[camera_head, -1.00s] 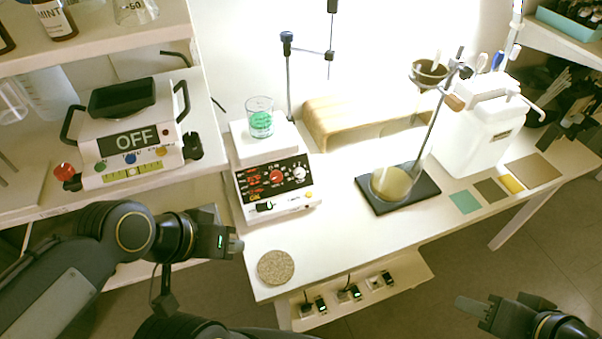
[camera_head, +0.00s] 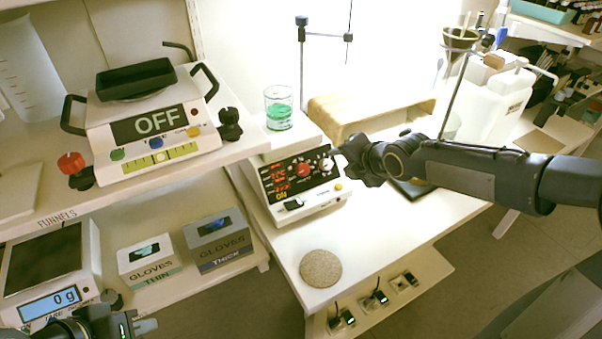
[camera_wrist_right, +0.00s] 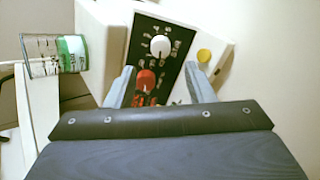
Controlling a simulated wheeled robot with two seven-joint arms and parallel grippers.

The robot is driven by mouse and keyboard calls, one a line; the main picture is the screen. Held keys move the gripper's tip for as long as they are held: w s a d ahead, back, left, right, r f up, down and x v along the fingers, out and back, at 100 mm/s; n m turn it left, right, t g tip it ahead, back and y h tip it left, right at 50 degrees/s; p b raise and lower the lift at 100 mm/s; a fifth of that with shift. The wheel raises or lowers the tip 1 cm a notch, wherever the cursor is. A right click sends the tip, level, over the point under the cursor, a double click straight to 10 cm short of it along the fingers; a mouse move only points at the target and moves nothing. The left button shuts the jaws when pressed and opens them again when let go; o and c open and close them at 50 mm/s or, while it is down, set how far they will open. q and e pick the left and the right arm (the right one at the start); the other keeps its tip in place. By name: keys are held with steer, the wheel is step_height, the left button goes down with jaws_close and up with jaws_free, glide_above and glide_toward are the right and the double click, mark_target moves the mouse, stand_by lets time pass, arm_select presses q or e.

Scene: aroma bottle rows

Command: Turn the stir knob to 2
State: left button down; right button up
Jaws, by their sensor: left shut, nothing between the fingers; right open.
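The hotplate stirrer (camera_head: 292,214) stands on the white bench with a beaker of green liquid (camera_head: 279,113) on top. Its dark front panel bears a red knob (camera_head: 303,169) and, to its right, a white knob (camera_head: 327,164). My right gripper (camera_head: 342,162) is open just in front of the panel's right side. In the right wrist view its fingers (camera_wrist_right: 160,88) are apart, with the red knob (camera_wrist_right: 146,79) between them in the picture and the white knob (camera_wrist_right: 157,42) beyond. Contact cannot be told; dial numbers are unreadable. My left gripper (camera_head: 146,326) is shut and empty at the bottom left.
A round cork-like mat (camera_head: 320,268) lies at the bench's front. A wooden stand (camera_head: 350,112) is behind my right arm. A yellow button (camera_wrist_right: 204,55) sits beside the knobs.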

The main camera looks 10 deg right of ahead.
mark_target(328, 164)
steer(key=b+x, duration=0.3)
steer(key=x, duration=0.3)
steer(key=shift+f, duration=0.2)
steer(key=shift+w+a+f, duration=0.15)
steer(key=shift+w+f, duration=0.15)
steer(key=shift+w, duration=0.2)
steer(key=c, duration=1)
